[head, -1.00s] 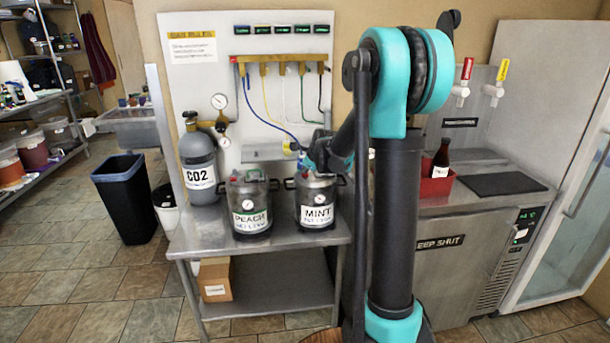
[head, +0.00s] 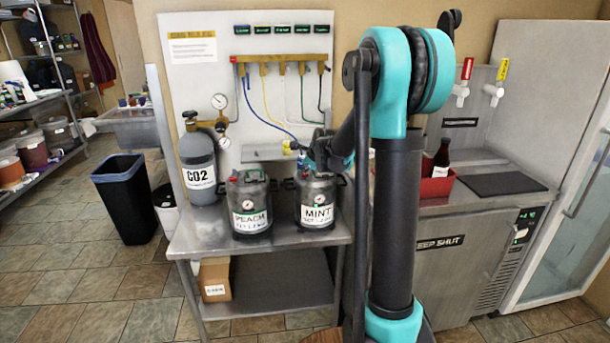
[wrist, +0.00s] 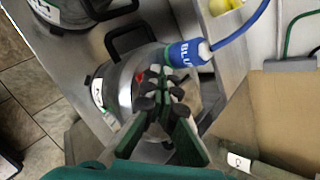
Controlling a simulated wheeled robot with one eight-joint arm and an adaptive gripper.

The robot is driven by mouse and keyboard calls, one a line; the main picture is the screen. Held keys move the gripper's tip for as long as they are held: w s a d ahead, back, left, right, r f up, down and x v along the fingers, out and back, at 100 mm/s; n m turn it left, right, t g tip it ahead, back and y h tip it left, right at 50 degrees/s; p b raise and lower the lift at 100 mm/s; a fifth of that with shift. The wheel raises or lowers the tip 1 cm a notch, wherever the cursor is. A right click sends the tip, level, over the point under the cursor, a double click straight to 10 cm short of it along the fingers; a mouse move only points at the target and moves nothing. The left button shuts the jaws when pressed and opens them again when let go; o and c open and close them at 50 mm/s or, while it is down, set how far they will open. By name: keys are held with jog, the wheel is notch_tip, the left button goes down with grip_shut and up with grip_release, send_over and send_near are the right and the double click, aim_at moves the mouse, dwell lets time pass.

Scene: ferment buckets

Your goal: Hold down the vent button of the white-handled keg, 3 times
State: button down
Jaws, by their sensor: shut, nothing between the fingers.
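Two metal kegs stand side by side on the steel bench: the PEACH keg (head: 250,207) on the left and the MINT keg (head: 317,205) on the right. Their side handles look black; I cannot make out a white handle on either. My gripper (wrist: 167,82) is shut and empty, pointing down over the lid of the MINT keg, which also shows in the wrist view (wrist: 112,88). A small red part (wrist: 138,77) shows on that lid beside the fingers. The fingers hide part of the lid, and I cannot tell whether they touch it.
A blue-labelled hose connector (wrist: 186,53) is close beside the fingers. A CO2 cylinder (head: 199,170) and gauges stand left of the kegs. Coloured hoses hang from a wall manifold (head: 283,58). A red box (head: 437,187) with a bottle is on the right counter.

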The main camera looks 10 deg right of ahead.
aim_at(306, 174)
jog(key=shift+r, duration=0.6)
jog(key=shift+r, duration=0.1)
jog(key=shift+r, duration=2.4)
jog(key=shift+r, duration=0.1)
notch_tip(306, 174, up, 4)
jog(key=shift+f, duration=0.2)
jog(key=shift+f, duration=0.1)
jog(key=shift+f, duration=4.3)
jog(key=shift+f, duration=0.15)
